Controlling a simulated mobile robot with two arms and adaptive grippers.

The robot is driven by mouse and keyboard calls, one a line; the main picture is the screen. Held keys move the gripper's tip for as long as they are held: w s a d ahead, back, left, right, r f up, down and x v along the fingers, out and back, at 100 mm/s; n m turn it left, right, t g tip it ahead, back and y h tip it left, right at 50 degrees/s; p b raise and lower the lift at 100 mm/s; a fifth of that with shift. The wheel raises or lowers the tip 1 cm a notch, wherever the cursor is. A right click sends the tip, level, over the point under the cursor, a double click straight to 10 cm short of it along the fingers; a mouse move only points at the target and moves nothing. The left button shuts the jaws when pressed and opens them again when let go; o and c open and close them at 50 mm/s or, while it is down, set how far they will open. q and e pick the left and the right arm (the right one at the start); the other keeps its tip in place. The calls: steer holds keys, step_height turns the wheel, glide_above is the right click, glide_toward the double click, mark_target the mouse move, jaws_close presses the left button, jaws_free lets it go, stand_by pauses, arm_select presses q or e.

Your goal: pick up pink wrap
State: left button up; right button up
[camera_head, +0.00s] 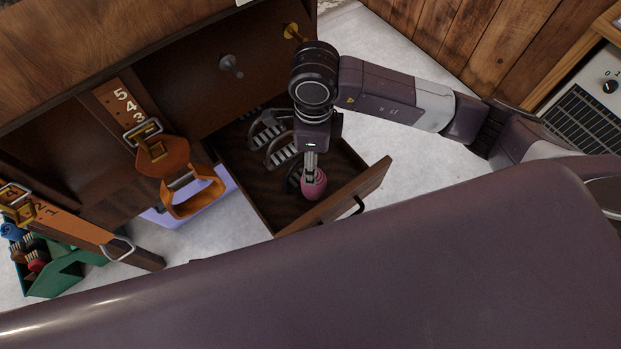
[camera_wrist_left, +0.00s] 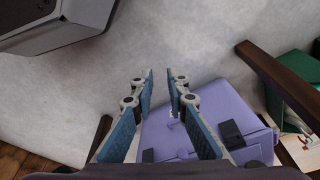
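The pink wrap (camera_head: 314,184) is a small rounded pink thing in the open wooden drawer (camera_head: 265,203), near its front end. My right gripper (camera_head: 311,174) points down into the drawer with its fingers right at the top of the pink wrap. The fingers show edge-on, so I cannot tell whether they are closed on it. My left gripper (camera_wrist_left: 161,88) shows in the left wrist view, its two blue-padded fingers apart with nothing between them. It is above a lavender box (camera_wrist_left: 215,120); the left gripper is not visible in the head view.
Dark horseshoe-like metal pieces (camera_head: 268,133) lie in the drawer's back part. A brown leather strap with a stirrup-like loop (camera_head: 195,195) hangs left of the drawer. A green tote (camera_head: 55,275) with brushes stands at the far left. Pale floor is clear right of the drawer.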

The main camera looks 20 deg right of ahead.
mark_target(316, 193)
step_height(316, 193, down, 8)
steer(key=shift+s+r+b, duration=0.1)
steer(key=shift+r+b, duration=0.15)
steer(key=shift+b, duration=0.25)
step_height(316, 193, down, 4)
steer(key=shift+s+d+f+b, duration=0.1)
steer(key=shift+f+b, duration=0.1)
steer(key=shift+b, duration=0.15)
arm_select(q)
step_height(316, 193, up, 7)
steer(key=w, duration=0.1)
steer(key=shift+w, duration=0.15)
arm_select(e)
steer(key=c, duration=1)
steer(key=shift+o, duration=0.2)
steer(key=shift+r, duration=0.15)
